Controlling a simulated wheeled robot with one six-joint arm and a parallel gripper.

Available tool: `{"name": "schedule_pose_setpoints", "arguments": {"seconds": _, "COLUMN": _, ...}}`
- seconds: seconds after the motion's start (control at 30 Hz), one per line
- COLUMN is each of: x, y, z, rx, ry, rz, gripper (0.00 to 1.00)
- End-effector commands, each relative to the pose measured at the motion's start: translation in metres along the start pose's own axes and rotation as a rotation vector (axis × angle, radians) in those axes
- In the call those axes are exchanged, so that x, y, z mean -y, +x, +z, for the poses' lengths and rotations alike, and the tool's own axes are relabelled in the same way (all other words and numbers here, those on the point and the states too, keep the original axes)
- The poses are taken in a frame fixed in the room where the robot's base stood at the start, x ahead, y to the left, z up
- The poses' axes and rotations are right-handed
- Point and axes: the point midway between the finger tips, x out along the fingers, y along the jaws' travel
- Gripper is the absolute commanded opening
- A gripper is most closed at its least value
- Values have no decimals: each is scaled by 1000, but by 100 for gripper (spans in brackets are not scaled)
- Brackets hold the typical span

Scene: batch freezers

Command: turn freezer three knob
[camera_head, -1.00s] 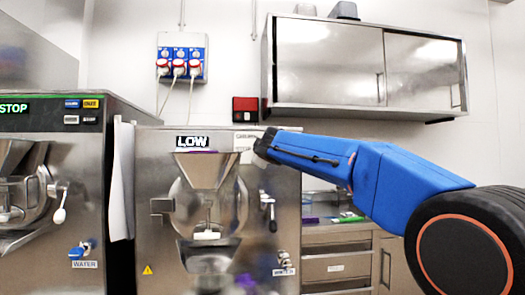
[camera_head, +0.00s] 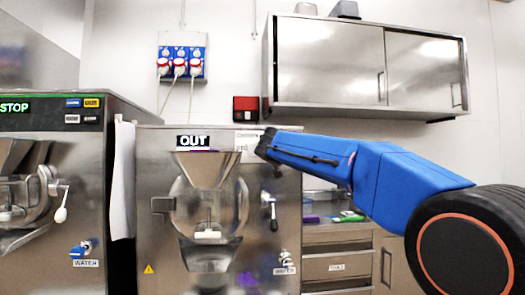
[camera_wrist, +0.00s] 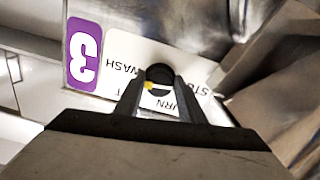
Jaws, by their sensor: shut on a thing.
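Freezer three (camera_head: 152,142) is the steel machine in the middle of the head view, and its display (camera_head: 193,141) reads OUT. In the wrist view a purple label with a white 3 (camera_wrist: 84,55) sits beside a white knob panel (camera_wrist: 122,55) with upside-down lettering, partly hidden. The black round knob (camera_wrist: 159,72) is between the fingertips of my gripper (camera_wrist: 160,88), which is shut on it. A small yellow spot shows by the left finger. In the head view my gripper is at the machine's upper right, where my blue wrist hides the knob.
Another freezer (camera_head: 52,135) with a green STOP display stands at the left. A steel wall cabinet (camera_head: 330,60) hangs at the upper right. A low steel counter (camera_head: 337,240) with small items stands behind my arm. A red box (camera_head: 246,109) is on the wall.

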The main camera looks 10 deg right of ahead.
Motion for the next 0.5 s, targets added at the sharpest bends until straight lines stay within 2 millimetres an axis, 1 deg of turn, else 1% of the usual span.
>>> {"name": "schedule_pose_setpoints", "arguments": {"seconds": 0.03, "x": 0, "y": 0, "z": -5, "rx": -8, "ry": 28, "rz": -1, "gripper": 13}}
{"name": "schedule_pose_setpoints", "arguments": {"seconds": 0.23, "x": 0, "y": 0, "z": -5, "rx": -9, "ry": 121, "rz": -2, "gripper": 13}}
{"name": "schedule_pose_setpoints", "arguments": {"seconds": 0.5, "x": 0, "y": 0, "z": -5, "rx": -9, "ry": 174, "rz": -2, "gripper": 13}}
